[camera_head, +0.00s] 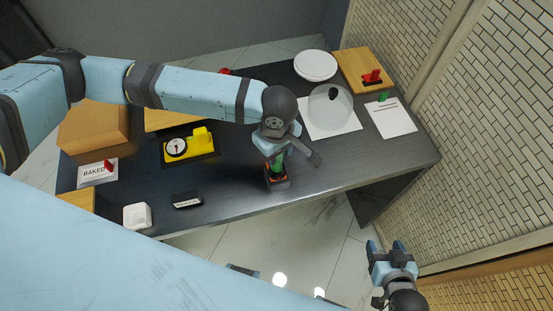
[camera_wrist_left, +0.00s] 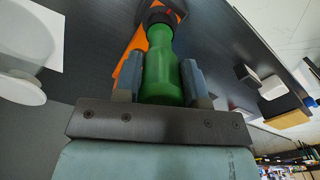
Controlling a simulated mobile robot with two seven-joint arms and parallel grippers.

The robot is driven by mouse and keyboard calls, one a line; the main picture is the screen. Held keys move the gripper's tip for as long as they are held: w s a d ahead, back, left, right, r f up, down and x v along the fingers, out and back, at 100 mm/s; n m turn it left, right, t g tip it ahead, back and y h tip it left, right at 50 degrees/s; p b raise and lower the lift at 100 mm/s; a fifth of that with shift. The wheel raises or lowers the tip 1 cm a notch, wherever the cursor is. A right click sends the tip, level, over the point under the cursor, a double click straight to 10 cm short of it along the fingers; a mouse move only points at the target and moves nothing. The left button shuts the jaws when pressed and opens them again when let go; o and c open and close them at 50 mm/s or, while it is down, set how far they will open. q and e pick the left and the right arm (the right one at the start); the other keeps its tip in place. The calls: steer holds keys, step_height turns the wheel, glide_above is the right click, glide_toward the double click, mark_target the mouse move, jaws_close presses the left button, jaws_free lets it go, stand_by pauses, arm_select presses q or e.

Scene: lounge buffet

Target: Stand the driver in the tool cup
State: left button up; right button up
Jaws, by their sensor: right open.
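The driver's green handle (camera_head: 278,164) shows below my left gripper (camera_head: 279,158) in the head view, over the dark tool cup (camera_head: 277,183) near the table's front edge. In the left wrist view the green handle (camera_wrist_left: 163,75) lies between the two fingers of my left gripper (camera_wrist_left: 163,82), which are close against it on both sides. A black part shows at its far end, and an orange part (camera_wrist_left: 130,60) lies beside it. I cannot tell how deep the driver's tip sits in the cup. My right gripper (camera_head: 389,253) is open and empty, away from the table.
A yellow scale (camera_head: 203,137) stands left on the table. A black block (camera_head: 186,200) and a white dish (camera_head: 137,216) are at the front left. A clear dome (camera_head: 330,104), white plates (camera_head: 315,65) and a wooden board (camera_head: 358,66) are at the back right.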

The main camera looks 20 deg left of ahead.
arm_select(q)
steer(key=shift+r+p, duration=1.1)
steer(key=shift+p, duration=0.3)
steer(key=shift+r+p, duration=1.45)
steer(key=shift+p, duration=0.45)
steer(key=shift+s+a+p, duration=0.2)
steer(key=shift+a+p, duration=0.1)
steer(key=shift+p, duration=0.05)
steer(key=s+a+f, duration=0.2)
steer(key=s+a, duration=0.9)
steer(key=a, duration=0.4)
steer(key=s+a+f, duration=0.3)
steer(key=s+a, duration=0.8)
steer(key=a, duration=0.5)
